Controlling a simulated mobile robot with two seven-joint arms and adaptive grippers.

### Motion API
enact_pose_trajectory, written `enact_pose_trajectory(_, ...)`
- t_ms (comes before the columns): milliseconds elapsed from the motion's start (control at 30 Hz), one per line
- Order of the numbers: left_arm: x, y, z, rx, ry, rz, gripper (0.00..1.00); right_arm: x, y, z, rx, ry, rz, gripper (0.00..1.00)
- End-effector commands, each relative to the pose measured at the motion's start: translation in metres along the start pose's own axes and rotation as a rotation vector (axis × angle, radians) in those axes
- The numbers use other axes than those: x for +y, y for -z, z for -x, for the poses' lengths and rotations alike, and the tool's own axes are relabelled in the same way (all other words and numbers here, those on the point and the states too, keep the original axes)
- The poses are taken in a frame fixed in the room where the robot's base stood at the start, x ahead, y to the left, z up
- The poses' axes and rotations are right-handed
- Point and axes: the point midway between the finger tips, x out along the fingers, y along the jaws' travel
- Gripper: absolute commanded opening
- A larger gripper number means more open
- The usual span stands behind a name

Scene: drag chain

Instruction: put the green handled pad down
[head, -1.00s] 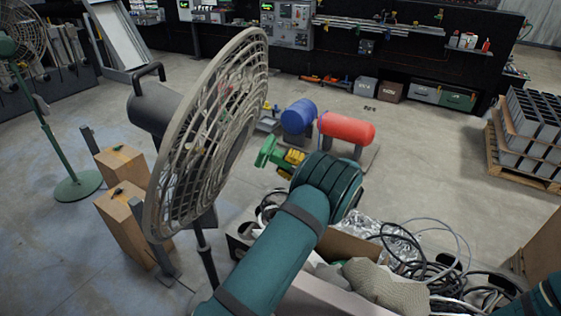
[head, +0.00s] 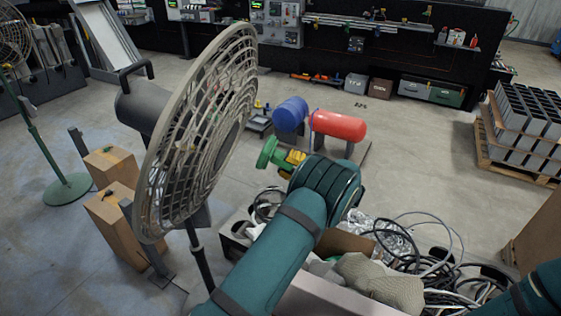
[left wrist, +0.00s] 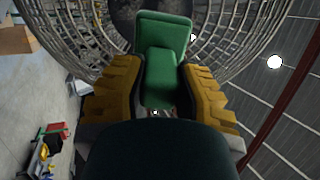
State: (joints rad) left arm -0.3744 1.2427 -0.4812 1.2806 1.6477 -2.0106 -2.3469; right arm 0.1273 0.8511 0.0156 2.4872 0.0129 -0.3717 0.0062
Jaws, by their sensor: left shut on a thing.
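The green handled pad (head: 267,152) is held out at the end of my left arm in the head view, above the floor and to the right of the large fan. In the left wrist view the pad (left wrist: 163,62) stands between the yellow fingers of my left gripper (left wrist: 158,95), which are shut on its handle. The left gripper also shows in the head view (head: 290,162), partly hidden by my own arm. The fan's wire cage is behind the pad in the wrist view; I cannot tell how close it is. My right gripper is out of view.
The large grey fan (head: 195,140) stands close on the left, beside cardboard boxes (head: 118,210). A bin of cables and foil (head: 300,290) lies below my left arm. Blue (head: 290,114) and red (head: 338,125) tanks stand beyond. Open floor (head: 420,165) lies right of them.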

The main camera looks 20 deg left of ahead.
Motion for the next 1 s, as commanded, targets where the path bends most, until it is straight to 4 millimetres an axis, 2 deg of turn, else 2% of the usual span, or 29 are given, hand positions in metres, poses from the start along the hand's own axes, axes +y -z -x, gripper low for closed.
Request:
enact_pose_trajectory(400,0.0,0.0,-0.001,0.002,0.0,0.001,0.0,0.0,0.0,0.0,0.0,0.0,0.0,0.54)
enact_pose_trajectory(567,-0.002,0.004,-0.008,0.062,-0.003,0.024,0.0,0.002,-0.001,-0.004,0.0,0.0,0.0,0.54)
enact_pose_trajectory(767,-0.006,0.019,-0.02,0.322,-0.011,0.125,0.0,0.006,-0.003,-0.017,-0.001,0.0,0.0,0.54)
enact_pose_trajectory(1000,-0.004,0.029,-0.009,0.724,-0.024,0.283,0.0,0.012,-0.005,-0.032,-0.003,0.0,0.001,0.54)
